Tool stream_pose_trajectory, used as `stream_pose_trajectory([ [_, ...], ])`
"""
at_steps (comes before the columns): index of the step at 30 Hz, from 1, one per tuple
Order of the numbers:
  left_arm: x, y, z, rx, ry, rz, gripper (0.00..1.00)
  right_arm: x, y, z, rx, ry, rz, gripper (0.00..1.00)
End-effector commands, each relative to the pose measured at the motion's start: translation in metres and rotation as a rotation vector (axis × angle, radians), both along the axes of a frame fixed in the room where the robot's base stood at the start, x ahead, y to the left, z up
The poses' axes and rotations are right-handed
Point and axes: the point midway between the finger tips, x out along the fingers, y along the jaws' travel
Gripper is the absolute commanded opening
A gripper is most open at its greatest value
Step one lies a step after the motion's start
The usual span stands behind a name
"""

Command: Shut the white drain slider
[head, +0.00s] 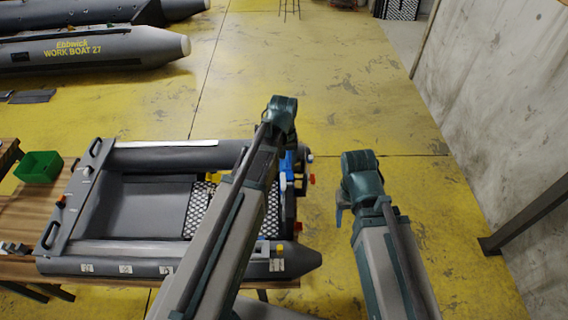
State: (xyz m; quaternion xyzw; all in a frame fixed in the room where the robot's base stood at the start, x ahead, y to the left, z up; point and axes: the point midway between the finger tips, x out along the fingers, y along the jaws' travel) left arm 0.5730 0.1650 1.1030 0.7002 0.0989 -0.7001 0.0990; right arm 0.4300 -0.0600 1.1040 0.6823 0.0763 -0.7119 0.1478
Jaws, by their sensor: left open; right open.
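A small grey inflatable boat (110,245) lies on a wooden table, its stern end at the right. I cannot make out the white drain slider for certain; several small white pieces show on the near tube, one at its right end (277,265). Blue, red and yellow parts sit at the stern, partly behind my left arm. My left gripper (287,146) is above the stern end, mostly hidden by its own wrist, and open. My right gripper (342,212) hangs open and empty to the right of the boat, apart from it.
A green bin (39,167) stands on the wooden table (50,205) at the left. Larger grey boats (100,47) lie at the back left. A concrete wall (500,110) and a dark slanted beam (525,215) bound the right.

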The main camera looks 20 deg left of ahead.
Motion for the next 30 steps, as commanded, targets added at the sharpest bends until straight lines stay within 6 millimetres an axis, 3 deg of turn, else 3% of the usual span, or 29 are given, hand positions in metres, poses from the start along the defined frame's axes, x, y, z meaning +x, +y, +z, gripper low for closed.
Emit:
stream_pose_trajectory([
  [19, 0.0, 0.0, -0.085, 0.0, 0.0, -0.001, 0.6, 0.0, 0.0, -0.085, -0.002, 0.001, 0.015, 0.61],
  [30, 0.0, 0.0, -0.094, 0.0, 0.0, -0.001, 0.6, 0.0, 0.0, -0.094, -0.003, 0.0, 0.013, 0.61],
])
